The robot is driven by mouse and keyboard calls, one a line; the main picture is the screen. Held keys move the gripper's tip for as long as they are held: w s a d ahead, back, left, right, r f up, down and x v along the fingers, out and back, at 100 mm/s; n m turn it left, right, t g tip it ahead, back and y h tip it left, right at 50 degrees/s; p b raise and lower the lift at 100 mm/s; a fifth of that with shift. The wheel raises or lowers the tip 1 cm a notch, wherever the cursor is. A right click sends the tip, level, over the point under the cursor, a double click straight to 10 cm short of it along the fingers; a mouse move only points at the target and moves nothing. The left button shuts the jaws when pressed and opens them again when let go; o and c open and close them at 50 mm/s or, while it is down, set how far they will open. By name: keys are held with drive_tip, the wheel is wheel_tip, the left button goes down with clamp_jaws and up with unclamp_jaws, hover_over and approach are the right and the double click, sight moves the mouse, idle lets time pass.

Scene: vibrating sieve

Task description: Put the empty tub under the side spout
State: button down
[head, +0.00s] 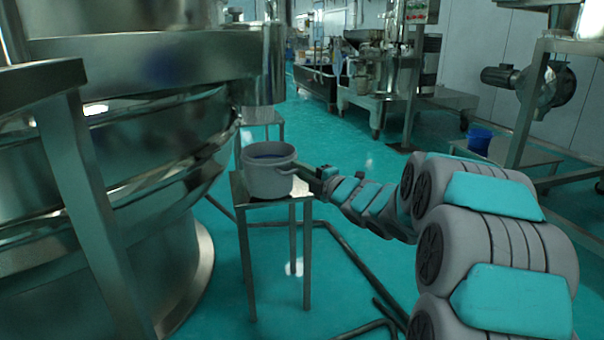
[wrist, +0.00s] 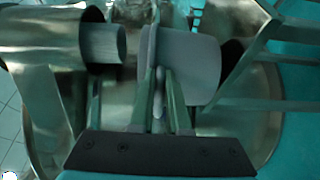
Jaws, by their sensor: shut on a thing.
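The tub (head: 268,182) is pale grey-white and upright, with its open top facing up. In the head view it appears on or just above a small metal stand (head: 238,190), below the side spout (head: 265,75); I cannot tell whether it touches the stand. My gripper (head: 305,172) comes from the right and is shut on the tub's near right side at the rim. In the wrist view my fingers (wrist: 160,90) close on the edge of the tub (wrist: 195,65).
The large metal sieve (head: 140,120) fills the left, with a sloping frame leg (head: 85,200) in front. Pipes (head: 350,255) run low across the green floor around the stand. Machines (head: 385,75) stand at the back, and a blue bucket (head: 479,139) is at right.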

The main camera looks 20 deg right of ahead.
drive_tip(key=shift+w, duration=1.25)
drive_tip(key=shift+w+p, duration=1.45)
drive_tip(key=shift+w, duration=1.5)
drive_tip(key=shift+f+b, duration=0.55)
drive_tip(key=shift+b, duration=0.05)
drive_tip(key=shift+f+b, duration=0.4)
drive_tip(key=c, duration=0.8)
unclamp_jaws()
drive_tip(key=v, duration=0.7)
drive_tip(key=shift+s+d+p, duration=0.15)
drive_tip(key=shift+s+p, duration=0.15)
drive_tip(key=shift+s, duration=0.1)
